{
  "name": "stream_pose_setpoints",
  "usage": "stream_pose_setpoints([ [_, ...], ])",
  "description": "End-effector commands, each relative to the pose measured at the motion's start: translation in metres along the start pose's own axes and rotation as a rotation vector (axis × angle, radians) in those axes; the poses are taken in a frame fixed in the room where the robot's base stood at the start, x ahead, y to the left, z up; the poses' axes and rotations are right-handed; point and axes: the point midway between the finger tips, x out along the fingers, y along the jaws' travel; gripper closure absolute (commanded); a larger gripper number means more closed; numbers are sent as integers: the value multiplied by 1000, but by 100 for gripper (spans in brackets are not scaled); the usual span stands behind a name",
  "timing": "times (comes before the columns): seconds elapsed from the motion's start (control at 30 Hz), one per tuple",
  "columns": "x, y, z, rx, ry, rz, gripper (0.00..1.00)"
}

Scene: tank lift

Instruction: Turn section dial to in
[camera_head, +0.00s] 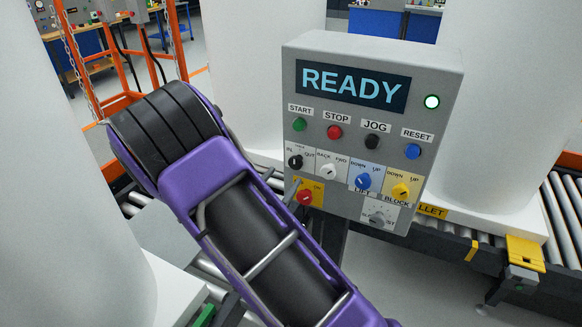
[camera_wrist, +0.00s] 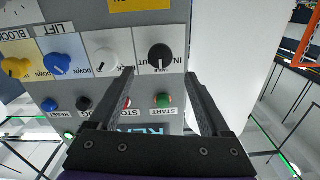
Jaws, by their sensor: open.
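A grey control box (camera_head: 345,75) with a READY screen faces me in the head view. The black dial (camera_head: 295,161), between the words IN and OUT, is at the left end of its row of dials. I cannot tell for certain which way its pointer faces. In the wrist view the panel is upside down and the black dial (camera_wrist: 160,57) lies just beyond my fingertips, centred between them. My gripper (camera_wrist: 160,75) is open and empty, its two fingers apart on either side of the dial's line. In the head view my purple arm hides most of the gripper.
A white dial (camera_wrist: 103,60), blue dial (camera_wrist: 57,64) and yellow dial (camera_wrist: 16,67) stand beside the black one. The green START button (camera_wrist: 163,100) and red STOP button (camera_wrist: 124,103) are close to the fingers. A red knob (camera_head: 305,197) sits below. White tanks (camera_head: 500,120) flank the box.

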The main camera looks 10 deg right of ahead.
Motion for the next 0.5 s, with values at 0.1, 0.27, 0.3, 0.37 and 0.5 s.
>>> stream_pose_setpoints([
  [0.1,24,0,-1,2,2,3,19],
  [0.27,47,0,0,1,0,1,19],
  [0.3,51,0,0,1,0,1,19],
  [0.37,55,0,0,2,0,1,19],
  [0.5,59,0,0,1,-1,0,19],
])
